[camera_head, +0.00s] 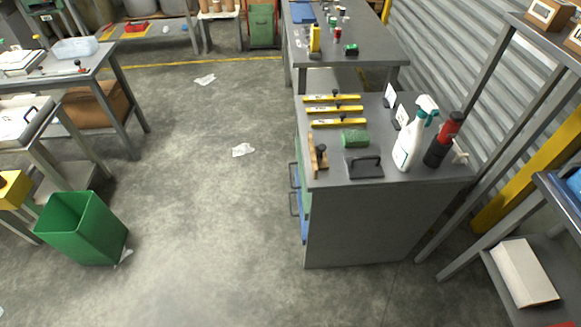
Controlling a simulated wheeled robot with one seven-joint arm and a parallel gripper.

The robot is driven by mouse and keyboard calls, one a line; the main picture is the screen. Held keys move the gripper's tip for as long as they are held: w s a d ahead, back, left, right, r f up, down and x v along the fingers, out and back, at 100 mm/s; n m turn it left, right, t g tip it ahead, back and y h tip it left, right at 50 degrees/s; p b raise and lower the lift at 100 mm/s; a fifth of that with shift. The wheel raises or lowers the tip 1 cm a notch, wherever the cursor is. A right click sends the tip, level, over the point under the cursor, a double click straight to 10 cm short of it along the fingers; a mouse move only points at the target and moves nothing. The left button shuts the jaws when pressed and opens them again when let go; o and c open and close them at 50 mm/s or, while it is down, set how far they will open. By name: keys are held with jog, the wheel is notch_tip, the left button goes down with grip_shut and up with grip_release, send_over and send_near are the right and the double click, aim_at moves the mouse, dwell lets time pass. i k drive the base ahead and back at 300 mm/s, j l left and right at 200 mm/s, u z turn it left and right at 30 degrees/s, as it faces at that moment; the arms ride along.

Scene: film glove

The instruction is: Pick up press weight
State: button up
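A dark block with a black handle on top (365,170), which looks like the press weight, lies flat near the front edge of the grey cabinet top (420,172). A green roll or block (355,139) sits just behind it. A wooden tool with a dark knob (317,160) lies to its left. A white spray bottle (407,145) with a green head stands to its right. Nothing covers the dark block. My gripper is not in view.
Yellow bars (335,110) lie behind the green roll. A black and red bottle (444,140) stands at the right. A metal shelf frame (480,90) flanks the cabinet's right. A green bin (82,230) stands at left. The floor (210,190) left of the cabinet is mostly clear.

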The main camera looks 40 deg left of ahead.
aim_at(361, 167)
jog(key=u, duration=1.1)
jog(key=i+l+u, duration=0.15)
jog(key=u, duration=0.25)
jog(key=i+l+u, duration=0.15)
jog(key=u, duration=0.2)
jog(key=i+l+u, duration=0.1)
jog(key=l+u, duration=0.3)
jog(key=i+l+u, duration=0.1)
jog(key=u, duration=0.3)
